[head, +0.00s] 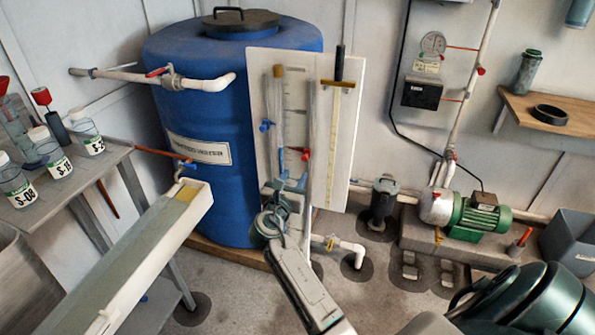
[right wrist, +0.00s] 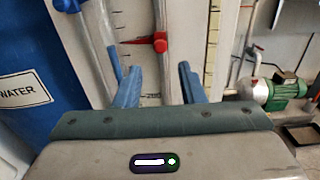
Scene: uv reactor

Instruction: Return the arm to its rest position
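My right arm reaches up from the bottom centre of the head view. Its right gripper (head: 291,183) is in front of the lower part of a white gauge board (head: 345,135). In the right wrist view, the two blue fingers of the gripper (right wrist: 160,72) stand apart with nothing held between them. The same red handle (head: 305,154) sits just above the gripper in the head view. My left gripper is not in view.
A blue water tank (head: 205,110) stands behind the board. A long pale trough (head: 150,250) crosses the left side. Bottles (head: 85,132) stand on a grey table at left. A green pump (head: 478,215) sits on a plinth at right. A wooden shelf (head: 560,140) hangs at far right.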

